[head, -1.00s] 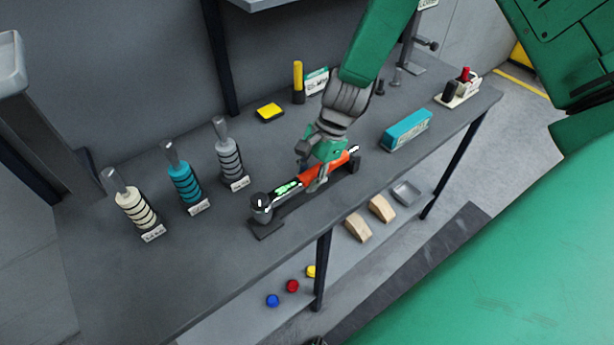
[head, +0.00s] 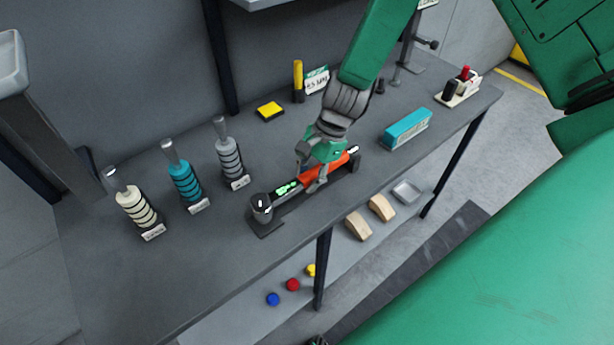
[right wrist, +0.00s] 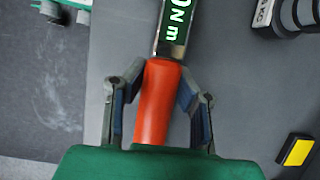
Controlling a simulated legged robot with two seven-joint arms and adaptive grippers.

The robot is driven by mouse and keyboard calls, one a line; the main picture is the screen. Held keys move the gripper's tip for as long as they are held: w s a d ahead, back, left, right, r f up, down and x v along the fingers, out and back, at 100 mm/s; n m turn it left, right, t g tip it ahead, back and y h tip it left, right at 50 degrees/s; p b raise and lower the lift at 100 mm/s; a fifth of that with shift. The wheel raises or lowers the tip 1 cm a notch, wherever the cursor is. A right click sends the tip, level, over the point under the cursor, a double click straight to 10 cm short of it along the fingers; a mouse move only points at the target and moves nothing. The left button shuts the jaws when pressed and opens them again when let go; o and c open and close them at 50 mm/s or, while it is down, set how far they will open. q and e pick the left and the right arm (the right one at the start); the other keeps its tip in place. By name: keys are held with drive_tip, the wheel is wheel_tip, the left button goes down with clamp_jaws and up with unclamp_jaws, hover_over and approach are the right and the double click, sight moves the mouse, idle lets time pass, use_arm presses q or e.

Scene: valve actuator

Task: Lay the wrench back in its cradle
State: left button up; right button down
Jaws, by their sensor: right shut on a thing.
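The wrench (head: 287,188) has an orange handle, a green lit display and a dark head at its left end. It lies lengthwise along its dark cradle (head: 268,228) near the table's front edge. Whether it fully rests in the cradle is hard to tell from above. My right gripper (head: 316,174) is over the handle and shut on it. In the right wrist view the orange handle (right wrist: 158,100) runs between the two fingers (right wrist: 158,98), with the display (right wrist: 174,28) ahead of them.
Three ringed tools, cream (head: 137,210), teal (head: 185,183) and grey (head: 229,158), stand left of the wrench. A teal box (head: 406,129) lies to the right. A yellow-topped block (head: 269,111) and yellow cylinder (head: 298,82) are behind. Wooden blocks (head: 359,226) sit on the lower shelf.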

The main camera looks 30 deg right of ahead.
drive_tip(key=shift+f+b, duration=0.45)
drive_tip(key=shift+f, duration=0.35)
drive_tip(key=c, duration=1.3)
unclamp_jaws()
drive_tip(key=shift+o, duration=0.2)
drive_tip(key=shift+d+r, duration=0.1)
drive_tip(key=shift+r, duration=0.1)
drive_tip(key=v, duration=1.1)
drive_tip(key=shift+d+r, duration=0.15)
drive_tip(key=shift+r, duration=0.1)
drive_tip(key=shift+f, duration=0.1)
